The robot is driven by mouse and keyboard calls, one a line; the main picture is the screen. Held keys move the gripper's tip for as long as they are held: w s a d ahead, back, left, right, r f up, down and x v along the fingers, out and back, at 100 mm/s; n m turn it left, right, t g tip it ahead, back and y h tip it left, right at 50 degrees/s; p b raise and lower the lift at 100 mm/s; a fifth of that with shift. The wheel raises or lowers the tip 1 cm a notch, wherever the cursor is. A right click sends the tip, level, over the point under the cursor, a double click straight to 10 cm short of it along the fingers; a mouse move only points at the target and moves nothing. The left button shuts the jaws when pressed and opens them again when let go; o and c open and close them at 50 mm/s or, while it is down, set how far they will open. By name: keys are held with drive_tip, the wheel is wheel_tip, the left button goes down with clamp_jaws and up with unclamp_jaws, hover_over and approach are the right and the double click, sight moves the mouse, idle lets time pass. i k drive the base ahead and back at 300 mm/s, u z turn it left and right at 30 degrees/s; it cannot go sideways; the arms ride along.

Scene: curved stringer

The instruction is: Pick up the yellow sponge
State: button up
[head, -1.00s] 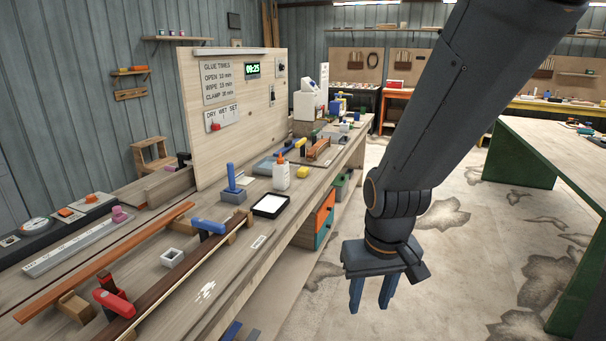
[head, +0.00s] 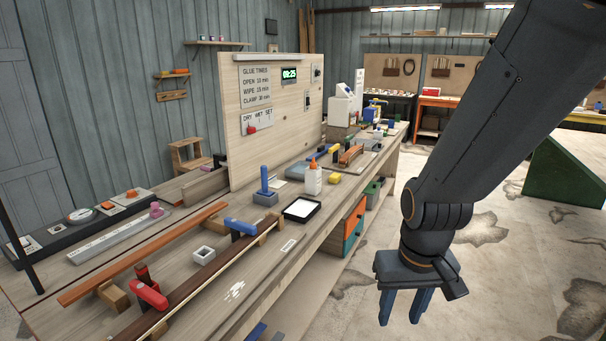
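A small yellow sponge (head: 334,179) lies on the wooden workbench (head: 262,263), just right of a white glue bottle with an orange tip (head: 312,180). My gripper (head: 405,306) hangs fingers-down over the floor, to the right of and in front of the bench, well apart from the sponge. Its two blue fingers are spread with a gap between them, and nothing shows between them.
A black tray with a white pad (head: 301,209) and a blue-handled tool (head: 264,186) stand near the sponge. Clamps, including a red one (head: 149,294), hold long strips nearer me. An upright board (head: 272,125) backs the bench. The floor right of the bench is clear.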

sight(335, 178)
drive_tip(key=z, duration=0.4)
drive_tip(key=i, duration=1.1)
drive_tip(key=z, duration=0.4)
drive_tip(key=i, duration=1.75)
drive_tip(key=u, duration=0.6)
drive_tip(key=i, duration=0.4)
drive_tip(key=u, duration=0.1)
